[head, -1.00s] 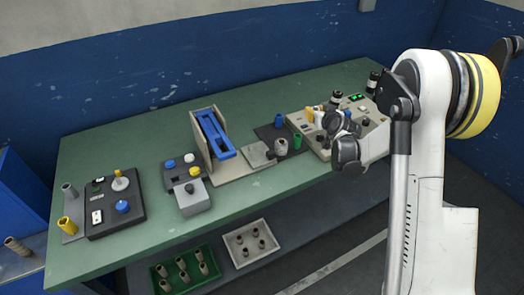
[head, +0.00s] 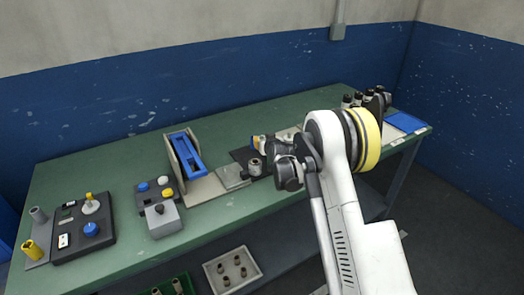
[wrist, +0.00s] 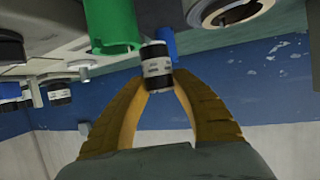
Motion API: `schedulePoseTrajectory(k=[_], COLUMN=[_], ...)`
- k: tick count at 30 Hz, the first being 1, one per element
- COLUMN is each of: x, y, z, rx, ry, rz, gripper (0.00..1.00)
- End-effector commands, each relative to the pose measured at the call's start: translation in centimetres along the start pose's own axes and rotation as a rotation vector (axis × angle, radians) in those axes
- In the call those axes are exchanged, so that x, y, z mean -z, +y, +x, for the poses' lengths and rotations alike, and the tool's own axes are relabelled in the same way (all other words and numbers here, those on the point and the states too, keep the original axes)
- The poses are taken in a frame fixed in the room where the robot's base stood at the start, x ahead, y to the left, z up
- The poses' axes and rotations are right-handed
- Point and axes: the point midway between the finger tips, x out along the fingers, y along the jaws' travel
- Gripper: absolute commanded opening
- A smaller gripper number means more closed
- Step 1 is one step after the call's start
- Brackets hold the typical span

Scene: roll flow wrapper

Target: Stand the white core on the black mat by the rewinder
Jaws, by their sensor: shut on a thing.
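My gripper (wrist: 165,84) has yellow fingers, closed at their tips on a short cylinder with a white band and dark ends, which I take for the white core (wrist: 156,66). In the head view my gripper (head: 257,143) is over the back part of the black mat (head: 239,156), with its wrist to the right. A grey-brown core (head: 255,166) stands at the mat's front; what is probably the same core (wrist: 228,10) shows at the top of the upside-down wrist view. The rewinder is largely hidden behind my arm.
Black canisters (head: 358,99) stand at the back right. A crate of cores (head: 232,270) sits below.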

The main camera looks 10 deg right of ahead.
Motion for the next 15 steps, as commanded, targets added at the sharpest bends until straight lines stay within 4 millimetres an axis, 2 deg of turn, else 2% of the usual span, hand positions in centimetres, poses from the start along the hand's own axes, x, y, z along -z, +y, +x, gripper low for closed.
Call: schedulePoseTrajectory(k=[8,15], x=[-3.6,-3.6], y=[0.0,0.0], z=[1.5,1.5], rx=[0.000,0.000], ry=[0.000,0.000], rz=[0.000,0.000], gripper=[0.06,0.06])
